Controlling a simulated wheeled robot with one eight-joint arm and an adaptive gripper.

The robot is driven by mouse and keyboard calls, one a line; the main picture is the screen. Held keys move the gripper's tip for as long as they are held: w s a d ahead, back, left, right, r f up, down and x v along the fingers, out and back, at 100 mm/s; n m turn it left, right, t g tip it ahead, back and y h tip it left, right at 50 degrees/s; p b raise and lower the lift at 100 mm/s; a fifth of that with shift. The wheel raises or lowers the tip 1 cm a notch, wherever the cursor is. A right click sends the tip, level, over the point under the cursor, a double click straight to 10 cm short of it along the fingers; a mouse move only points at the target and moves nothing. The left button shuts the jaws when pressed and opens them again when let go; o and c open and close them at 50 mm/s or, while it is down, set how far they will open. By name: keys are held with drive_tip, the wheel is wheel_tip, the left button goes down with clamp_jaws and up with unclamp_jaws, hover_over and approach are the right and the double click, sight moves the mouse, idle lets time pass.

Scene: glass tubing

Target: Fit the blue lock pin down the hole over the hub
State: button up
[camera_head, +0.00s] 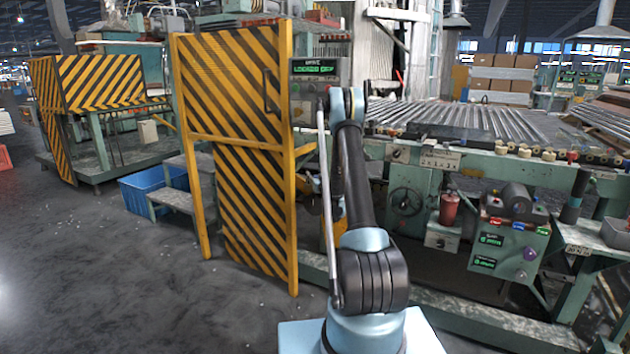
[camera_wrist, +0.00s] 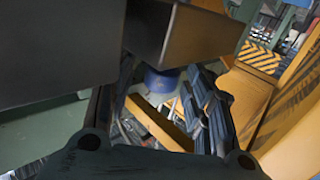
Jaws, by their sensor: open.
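In the wrist view, the dark fingers of my gripper (camera_wrist: 160,95) are spread apart, with no object seen held between them. A blue rounded thing (camera_wrist: 161,82) shows in the gap, beyond the fingers and partly covered by a brown-orange box edge. I cannot tell whether it is the lock pin. In the head view, my arm rises in the centre, and my gripper is hidden behind it or too unclear to make out. I cannot pick out the lock pin, the hole or the hub with certainty in either view.
A grey and orange box (camera_wrist: 185,40) fills the upper wrist view, close to the camera. A yellow-black striped gate (camera_head: 238,150) stands left of my arm. A green machine with a handwheel (camera_head: 405,202) and a control box (camera_head: 510,240) stands right. Open floor lies left.

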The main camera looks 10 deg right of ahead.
drive_tip(key=s+d, duration=0.1)
drive_tip(key=s, duration=0.6)
drive_tip(key=shift+s, duration=0.2)
